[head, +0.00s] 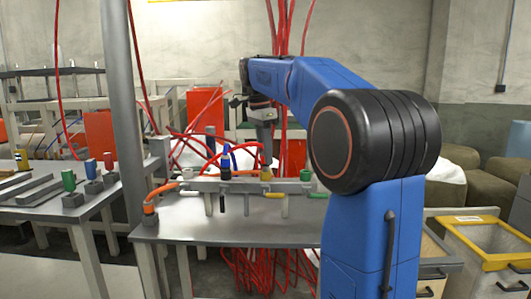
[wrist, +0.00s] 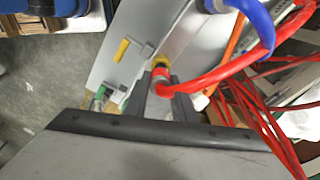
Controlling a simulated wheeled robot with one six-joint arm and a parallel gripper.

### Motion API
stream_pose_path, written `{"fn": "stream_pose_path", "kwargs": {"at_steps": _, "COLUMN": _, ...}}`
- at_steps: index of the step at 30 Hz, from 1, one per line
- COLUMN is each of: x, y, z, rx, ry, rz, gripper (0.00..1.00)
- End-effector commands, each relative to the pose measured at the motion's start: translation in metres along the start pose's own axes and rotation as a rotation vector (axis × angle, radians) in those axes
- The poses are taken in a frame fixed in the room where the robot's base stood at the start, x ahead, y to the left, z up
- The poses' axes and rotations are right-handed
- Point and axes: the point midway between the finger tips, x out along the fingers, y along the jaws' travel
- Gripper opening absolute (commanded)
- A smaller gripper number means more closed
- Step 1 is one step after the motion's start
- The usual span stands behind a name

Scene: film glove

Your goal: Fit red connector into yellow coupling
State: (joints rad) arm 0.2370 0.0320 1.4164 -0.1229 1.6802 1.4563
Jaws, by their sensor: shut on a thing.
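My gripper (head: 266,145) points down over the rail on the metal bench. In the wrist view its fingers (wrist: 163,88) are shut on the red connector (wrist: 161,72), with the red hose (wrist: 222,70) curving away from it to the right. The yellow coupling (head: 266,174) stands on the rail directly below the gripper. In the wrist view the yellow coupling (wrist: 160,60) shows just beyond the red connector, in line with it. The two look close together or touching; I cannot tell whether the connector is inside the coupling. The fingers hide part of the connector.
A blue coupling with a hose (head: 225,163) stands left of the yellow one, and a green coupling (head: 305,175) stands right. Valve handles, one yellow (wrist: 122,50), stick out in front of the rail.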

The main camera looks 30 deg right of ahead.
Motion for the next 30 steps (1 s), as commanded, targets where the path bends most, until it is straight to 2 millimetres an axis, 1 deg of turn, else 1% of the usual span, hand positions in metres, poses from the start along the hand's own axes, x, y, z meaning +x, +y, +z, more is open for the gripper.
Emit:
{"fn": "stream_pose_path", "kwargs": {"at_steps": 16, "x": 0.011, "y": 0.0001, "z": 0.0014, "rx": 0.0, "ry": 0.0, "rz": 0.0, "gripper": 0.02}}
{"fn": "stream_pose_path", "kwargs": {"at_steps": 17, "x": 0.0107, "y": 0.0, "z": 0.0013, "rx": 0.0, "ry": 0.0, "rz": -0.001, "gripper": 0.31}}
{"fn": "stream_pose_path", "kwargs": {"at_steps": 18, "x": 0.0106, "y": 0.0, "z": 0.0013, "rx": 0.0, "ry": 0.0, "rz": -0.001, "gripper": 0.41}}
{"fn": "stream_pose_path", "kwargs": {"at_steps": 19, "x": 0.0107, "y": -0.0001, "z": 0.0013, "rx": 0.0, "ry": 0.0, "rz": 0.0, "gripper": 0.46}}
{"fn": "stream_pose_path", "kwargs": {"at_steps": 27, "x": 0.0104, "y": 0.0001, "z": 0.0012, "rx": 0.0, "ry": 0.0, "rz": 0.0, "gripper": 0.46}}
{"fn": "stream_pose_path", "kwargs": {"at_steps": 30, "x": 0.007, "y": 0.002, "z": 0.0, "rx": 0.0, "ry": 0.0, "rz": -0.001, "gripper": 0.46}}
